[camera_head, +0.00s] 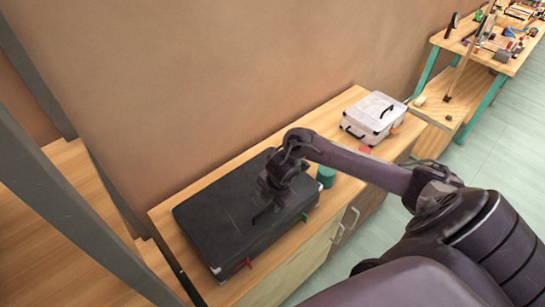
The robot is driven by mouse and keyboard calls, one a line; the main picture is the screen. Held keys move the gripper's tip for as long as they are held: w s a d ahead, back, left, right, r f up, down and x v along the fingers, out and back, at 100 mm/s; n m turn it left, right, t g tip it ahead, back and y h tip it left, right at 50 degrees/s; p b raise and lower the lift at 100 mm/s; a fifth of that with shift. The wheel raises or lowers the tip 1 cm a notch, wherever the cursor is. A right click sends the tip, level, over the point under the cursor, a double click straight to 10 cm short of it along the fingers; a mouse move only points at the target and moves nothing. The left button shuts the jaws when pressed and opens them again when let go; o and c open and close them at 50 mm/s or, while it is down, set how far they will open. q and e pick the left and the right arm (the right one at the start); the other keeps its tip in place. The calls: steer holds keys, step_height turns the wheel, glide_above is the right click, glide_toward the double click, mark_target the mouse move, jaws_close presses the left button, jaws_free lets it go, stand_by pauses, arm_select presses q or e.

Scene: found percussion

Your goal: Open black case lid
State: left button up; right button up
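The black case (215,222) lies flat on a wooden cabinet top, and its lid looks closed. A red tab (243,264) and a green tab (303,218) stick out along its front edge. My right gripper (264,214) comes in from the right and points down over the right half of the case. Its dark fingers blend with the black lid, so I cannot tell their opening or whether they touch it. My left gripper is out of view.
A white case (373,113) stands further back on the cabinet top (330,122). A teal cylinder (326,175) sits right of the black case. A wall runs behind. Grey posts (60,190) stand at left. A cluttered workbench (490,45) is at the far right.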

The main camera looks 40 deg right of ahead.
steer(key=c, duration=0.6)
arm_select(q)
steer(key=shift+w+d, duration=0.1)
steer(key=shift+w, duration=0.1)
arm_select(e)
jaws_close()
